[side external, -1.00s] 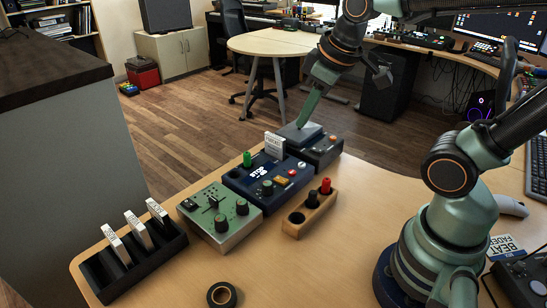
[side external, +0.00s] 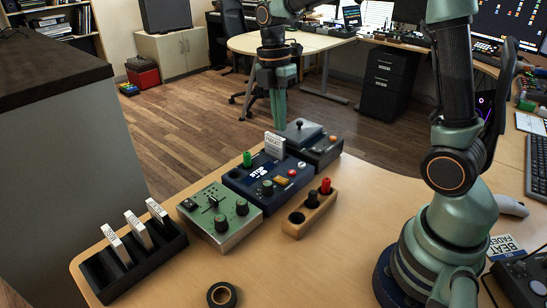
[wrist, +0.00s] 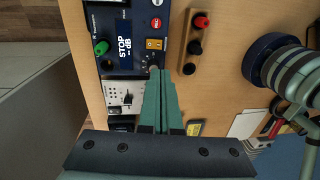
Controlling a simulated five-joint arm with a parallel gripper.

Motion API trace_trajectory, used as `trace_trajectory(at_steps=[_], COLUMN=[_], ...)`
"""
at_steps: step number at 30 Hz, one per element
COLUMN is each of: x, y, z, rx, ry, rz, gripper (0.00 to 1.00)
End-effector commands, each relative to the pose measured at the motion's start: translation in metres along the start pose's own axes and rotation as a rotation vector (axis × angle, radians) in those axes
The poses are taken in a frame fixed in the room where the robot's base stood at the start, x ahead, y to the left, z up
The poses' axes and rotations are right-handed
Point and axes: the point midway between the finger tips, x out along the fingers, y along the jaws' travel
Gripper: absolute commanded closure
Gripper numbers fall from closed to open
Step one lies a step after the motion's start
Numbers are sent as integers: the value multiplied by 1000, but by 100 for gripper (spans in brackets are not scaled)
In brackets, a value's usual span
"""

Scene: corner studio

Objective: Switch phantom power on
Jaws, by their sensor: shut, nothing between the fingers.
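I cannot read a phantom power label. My gripper (side external: 279,127) is shut and empty, pointing down, apart from the units. In the wrist view its fingertips (wrist: 158,72) cover part of the blue unit's lower edge.
A green mixer (side external: 225,228) with knobs stands left of the blue unit. A wooden block (side external: 301,229) with red and black plugs stands in front. A black slotted rack (side external: 155,262) holds white cards. A tape roll (side external: 222,294) lies near the front.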

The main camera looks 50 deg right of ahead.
Motion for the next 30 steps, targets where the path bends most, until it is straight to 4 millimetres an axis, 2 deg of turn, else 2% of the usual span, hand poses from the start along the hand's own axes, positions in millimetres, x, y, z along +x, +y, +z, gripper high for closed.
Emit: trace_trajectory(at_steps=[11,16,20,30], x=[1,10,29,96], y=[1,1,0,-1], z=[0,0,1,1], rx=[-18,-17,-17,-16], ry=[1,1,1,1], rz=[-7,-8,-11,-12], gripper=[100,100,100,100])
